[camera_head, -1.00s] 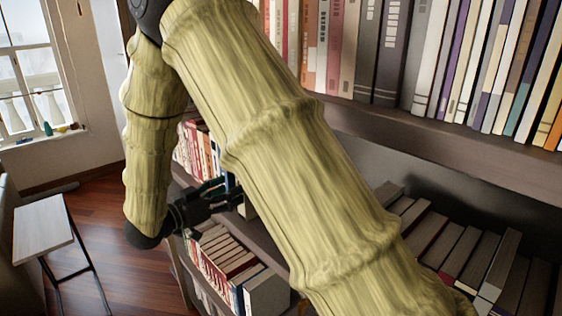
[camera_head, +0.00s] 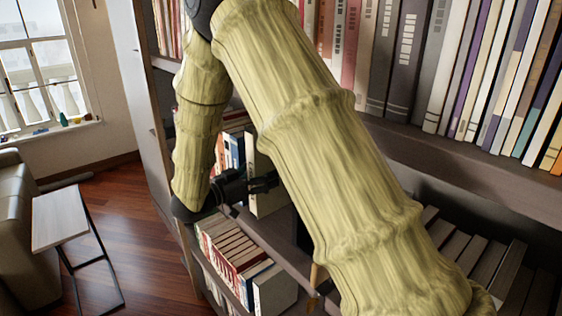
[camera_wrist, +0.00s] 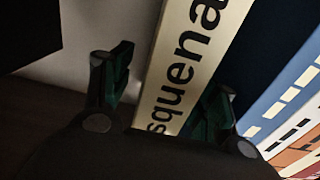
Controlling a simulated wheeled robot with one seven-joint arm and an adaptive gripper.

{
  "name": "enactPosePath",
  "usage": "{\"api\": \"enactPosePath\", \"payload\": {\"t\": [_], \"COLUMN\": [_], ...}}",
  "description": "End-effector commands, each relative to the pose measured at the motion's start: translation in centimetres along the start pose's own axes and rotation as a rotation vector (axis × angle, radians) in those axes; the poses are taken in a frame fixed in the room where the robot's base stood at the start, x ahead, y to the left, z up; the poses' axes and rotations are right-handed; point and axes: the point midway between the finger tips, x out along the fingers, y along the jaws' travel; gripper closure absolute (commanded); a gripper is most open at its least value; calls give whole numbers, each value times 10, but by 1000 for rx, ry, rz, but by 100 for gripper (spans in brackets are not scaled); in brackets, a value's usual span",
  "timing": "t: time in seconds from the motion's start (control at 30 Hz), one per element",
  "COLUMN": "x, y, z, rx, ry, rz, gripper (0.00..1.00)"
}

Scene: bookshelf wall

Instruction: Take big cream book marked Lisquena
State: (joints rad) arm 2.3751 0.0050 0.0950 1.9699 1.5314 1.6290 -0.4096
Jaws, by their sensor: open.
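The big cream book (camera_wrist: 188,65) shows in the wrist view with dark letters reading "squena" along its spine. It stands tilted in the picture, between my two fingers. My gripper (camera_wrist: 166,100) is open, with one finger on each side of the spine; I cannot tell whether either finger touches it. In the head view the cream book (camera_head: 265,190) stands on the middle shelf, partly hidden behind my arm. My gripper (camera_head: 262,185) is at its spine there.
A dark blue book (camera_wrist: 262,50) and a lighter blue one (camera_wrist: 290,100) stand right of the cream book. Left of it is open shelf space (camera_wrist: 80,50). Books fill the upper shelf (camera_head: 480,165) and lower shelf (camera_head: 225,250). A small table (camera_head: 60,215) stands left.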

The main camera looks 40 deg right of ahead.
Motion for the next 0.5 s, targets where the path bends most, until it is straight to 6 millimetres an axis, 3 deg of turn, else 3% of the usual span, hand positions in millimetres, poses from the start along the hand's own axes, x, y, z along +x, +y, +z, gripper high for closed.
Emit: {"api": "enactPosePath", "payload": {"t": [0.23,0.5], "x": [29,34], "y": [-3,-4], "z": [-3,-1], "rx": [0,1], "ry": [0,0], "rz": [2,-1], "gripper": [41,41]}}
